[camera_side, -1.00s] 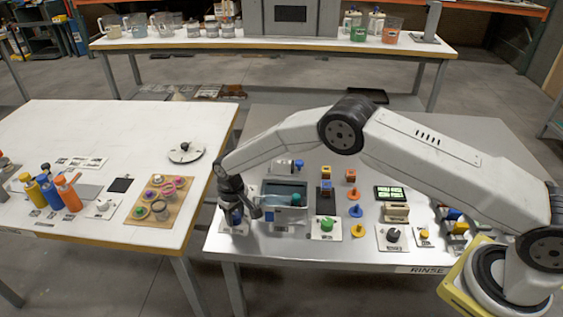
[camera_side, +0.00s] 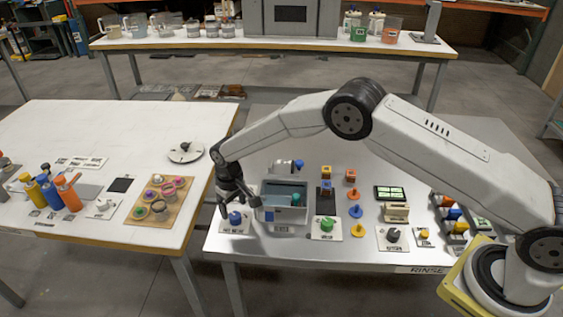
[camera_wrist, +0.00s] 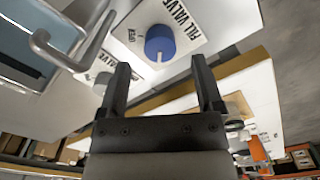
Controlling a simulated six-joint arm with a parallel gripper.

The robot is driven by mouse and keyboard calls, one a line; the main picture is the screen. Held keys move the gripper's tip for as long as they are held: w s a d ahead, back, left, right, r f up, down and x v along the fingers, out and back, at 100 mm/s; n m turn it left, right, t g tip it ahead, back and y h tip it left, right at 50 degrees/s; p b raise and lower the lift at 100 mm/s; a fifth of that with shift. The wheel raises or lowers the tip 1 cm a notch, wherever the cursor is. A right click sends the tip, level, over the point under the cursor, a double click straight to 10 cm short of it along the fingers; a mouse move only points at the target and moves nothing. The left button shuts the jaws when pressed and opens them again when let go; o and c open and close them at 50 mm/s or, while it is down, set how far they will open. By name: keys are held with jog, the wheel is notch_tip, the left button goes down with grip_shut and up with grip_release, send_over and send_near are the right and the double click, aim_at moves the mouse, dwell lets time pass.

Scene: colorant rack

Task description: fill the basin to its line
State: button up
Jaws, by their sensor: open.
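The grey basin (camera_side: 264,203) stands on the metal table in the side view, with a bluish surface inside that looks like water. Part of it shows at the upper left in the wrist view (camera_wrist: 68,22), with a bent metal spout over it. I cannot make out its line or the level against it. The blue fill valve knob (camera_wrist: 160,43) sits on a white labelled plate; it also shows left of the basin in the side view (camera_side: 235,218). My gripper (camera_wrist: 160,64) is open and empty, above and apart from the knob.
A green knob (camera_side: 327,224) on a plate stands right of the basin, with orange and blue pieces (camera_side: 355,210) beyond. A gap separates this table from the white table (camera_side: 110,195) at left, which holds coloured bottles and a wooden board with pots.

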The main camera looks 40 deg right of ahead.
aim_at(236, 215)
jog(key=shift+r, duration=1.95)
jog(key=shift+d+r, duration=0.2)
jog(key=shift+r, duration=0.05)
jog(key=s+d+r+m+t, duration=0.1)
jog(key=s+d+r, duration=0.55)
jog(key=s, duration=0.25)
jog(key=s+d+r+m+t, duration=0.1)
jog(key=s+d+r, duration=0.4)
jog(key=s+d, duration=0.55)
jog(key=s, duration=0.8)
jog(key=shift+s+t, duration=0.3)
jog(key=shift+s, duration=0.1)
